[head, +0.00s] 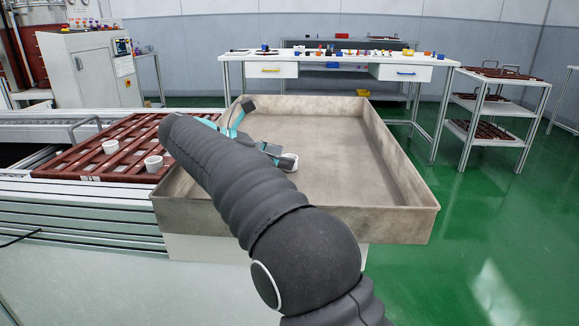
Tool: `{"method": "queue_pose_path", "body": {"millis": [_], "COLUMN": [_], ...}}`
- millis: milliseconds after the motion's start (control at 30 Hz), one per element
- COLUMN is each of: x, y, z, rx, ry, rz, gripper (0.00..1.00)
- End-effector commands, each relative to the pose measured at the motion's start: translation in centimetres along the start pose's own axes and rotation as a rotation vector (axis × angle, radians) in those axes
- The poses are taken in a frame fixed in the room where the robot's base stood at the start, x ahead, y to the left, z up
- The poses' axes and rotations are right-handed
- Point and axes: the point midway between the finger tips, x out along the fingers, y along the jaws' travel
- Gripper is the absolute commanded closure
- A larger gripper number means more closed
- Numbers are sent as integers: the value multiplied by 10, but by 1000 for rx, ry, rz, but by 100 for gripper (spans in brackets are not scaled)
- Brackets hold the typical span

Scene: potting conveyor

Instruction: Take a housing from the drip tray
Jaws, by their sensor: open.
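The drip tray (407,170) is a large, shallow, beige box with raised walls in the middle of the head view. A small whitish housing (289,164) lies in it, left of the tray's middle. My gripper (262,128) is over the left part of the tray, with its fingers spread and nothing seen between them. One dark fingertip is close beside the housing; I cannot tell whether they touch. My dark arm crosses in front and hides the tray's left side and part of the gripper.
A red-brown slatted rack (82,158) with white cups (153,163) lies on the conveyor (75,200) at left. Behind the tray stands a workbench (340,60) with small coloured parts. A shelf cart (495,110) is at right. The tray's right half is bare.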

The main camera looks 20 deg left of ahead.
Motion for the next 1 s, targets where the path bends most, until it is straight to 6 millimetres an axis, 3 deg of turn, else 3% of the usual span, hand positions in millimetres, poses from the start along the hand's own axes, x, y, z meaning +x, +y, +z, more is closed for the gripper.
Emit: {"method": "queue_pose_path", "body": {"millis": [133, 400, 600, 1000], "x": [14, 16, 16, 16], "y": [0, 0, 0, 0], "z": [1, 0, 0, 2], "rx": [1, 0, 0, 0], "ry": [0, 0, 0, 0], "rz": [0, 1, 1, 1], "gripper": [33, 33, 81, 82]}}
